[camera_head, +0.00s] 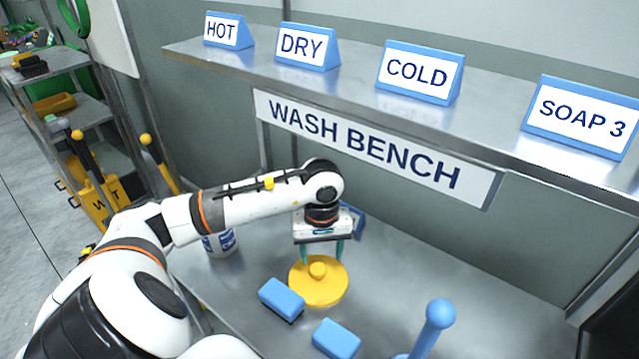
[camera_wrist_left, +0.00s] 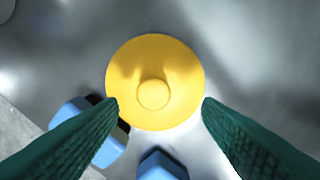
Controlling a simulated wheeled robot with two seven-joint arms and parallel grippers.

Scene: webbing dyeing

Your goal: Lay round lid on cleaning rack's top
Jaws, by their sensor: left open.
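The round lid (camera_head: 330,291) is a yellow disc with a round knob in its middle. It lies flat on the bench, and in the left wrist view the lid (camera_wrist_left: 155,60) shows between and beyond my fingers. My left gripper (camera_head: 321,252) points down over the lid's far part. Its two green fingers are open, one on each side of the knob, and hold nothing. A grey metal rack (camera_head: 88,112) with shelves stands at the far left, probably the cleaning rack; a dark brush (camera_head: 30,66) lies on its top. My right gripper is out of view.
Two blue sponge-like blocks (camera_head: 281,298) (camera_head: 337,339) lie just in front of the lid. A blue round-topped handle (camera_head: 437,316) stands to the right. A white-and-blue can (camera_head: 221,243) stands at left. A sign shelf (camera_head: 340,82) overhangs the back.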

